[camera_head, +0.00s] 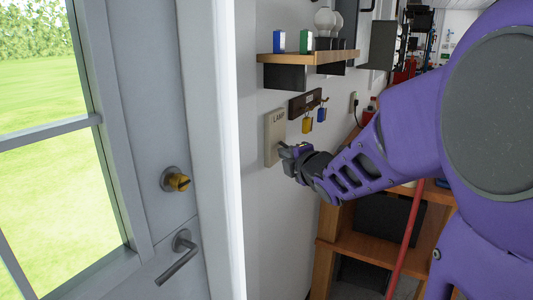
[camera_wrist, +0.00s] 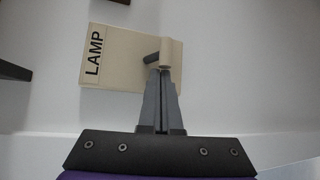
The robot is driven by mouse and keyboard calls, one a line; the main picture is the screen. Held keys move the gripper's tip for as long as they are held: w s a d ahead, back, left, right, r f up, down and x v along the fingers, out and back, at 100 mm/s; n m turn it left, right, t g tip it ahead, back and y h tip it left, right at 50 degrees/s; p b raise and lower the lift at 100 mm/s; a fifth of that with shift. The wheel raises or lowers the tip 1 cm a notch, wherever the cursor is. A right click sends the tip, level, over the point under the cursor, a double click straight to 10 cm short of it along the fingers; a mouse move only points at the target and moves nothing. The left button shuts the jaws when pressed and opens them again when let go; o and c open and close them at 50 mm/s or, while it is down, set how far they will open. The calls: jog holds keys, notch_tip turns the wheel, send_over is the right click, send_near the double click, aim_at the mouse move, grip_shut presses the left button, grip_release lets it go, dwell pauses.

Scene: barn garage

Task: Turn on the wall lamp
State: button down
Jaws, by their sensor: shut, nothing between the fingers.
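A beige switch plate marked "LAMP" (camera_head: 274,132) is fixed on the white wall beside the door frame. In the wrist view the plate (camera_wrist: 118,60) carries a beige raised part (camera_wrist: 170,54) with a dark stub at its left. My gripper (camera_head: 284,149) is at the lower part of the plate. In the wrist view its fingers (camera_wrist: 161,74) are shut together with nothing between them, their tips at the raised part. I cannot tell whether they touch it. The lamp itself cannot be made out.
A wooden shelf (camera_head: 309,57) with small boxes is above the plate. A dark key rack (camera_head: 304,103) with hanging padlocks is just right of it. The door (camera_head: 150,120) with a lever handle (camera_head: 178,262) is at the left. A wooden shelving unit (camera_head: 385,247) stands below my arm.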

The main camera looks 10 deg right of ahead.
aim_at(280, 141)
jog(key=shift+r+g+p, duration=0.25)
jog(key=shift+g+p, duration=0.05)
jog(key=shift+p, duration=0.15)
jog(key=n+g+h+p, duration=0.1)
jog(key=p, duration=0.1)
jog(key=r+n+g+h+p, duration=0.1)
jog(key=p, duration=0.2)
jog(key=shift+d+r+g, duration=0.1)
jog(key=shift+r+g, duration=0.2)
jog(key=shift+r+p, duration=0.3)
jog(key=shift+p, duration=0.15)
jog(key=shift+r+p, duration=0.55)
jog(key=shift+r, duration=0.3)
jog(key=shift+r, duration=0.1)
